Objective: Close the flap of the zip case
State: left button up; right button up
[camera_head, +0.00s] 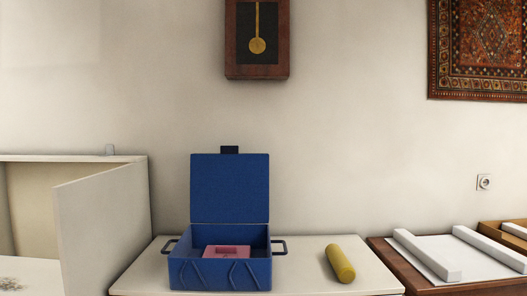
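A blue zip case (221,274) stands on a pale table. Its flap (230,189) is open and stands upright at the back, with a dark tab (230,150) on its top edge. The case has a dark handle on its left side and another on its right (280,246). A pink block-like item (226,252) lies inside the case. Neither of my grippers shows in the head view.
A yellow cylinder (340,264) lies on the pale table (304,258) right of the case. A cream cabinet with an open door (100,228) stands at left. At right a brown table (392,262) holds white bars (425,254) on a white sheet.

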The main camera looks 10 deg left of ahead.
aim_at(229, 186)
jog(key=z, duration=0.4)
jog(key=i, duration=0.95)
jog(key=u, duration=0.5)
jog(key=i, duration=0.7)
jog(key=u, duration=0.65)
